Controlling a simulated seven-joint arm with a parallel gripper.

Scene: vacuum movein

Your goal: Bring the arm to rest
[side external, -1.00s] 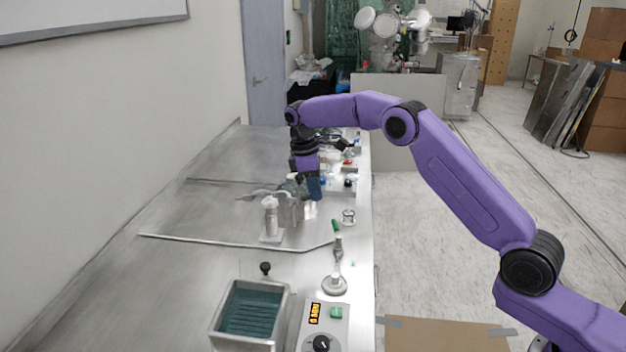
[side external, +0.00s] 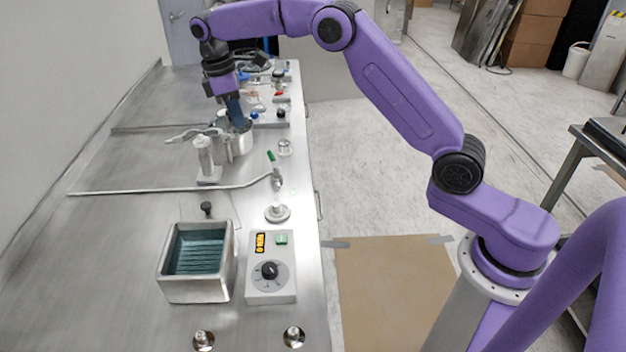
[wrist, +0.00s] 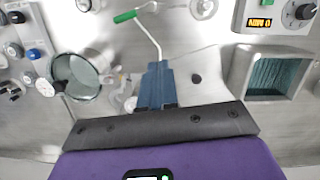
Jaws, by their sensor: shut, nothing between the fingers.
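My gripper (side external: 234,108) hangs from my purple arm over the left-hand bench, near a metal pot (side external: 240,142). In the wrist view, the blue fingers of my gripper (wrist: 157,82) are together with nothing between them. The pot also shows there (wrist: 82,78), to the left of the fingertips and apart from them. In the side view the fingers overlap the pot's rim; that view alone does not tell whether they touch.
Small items crowd the far end. The bench's left side is mostly clear.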

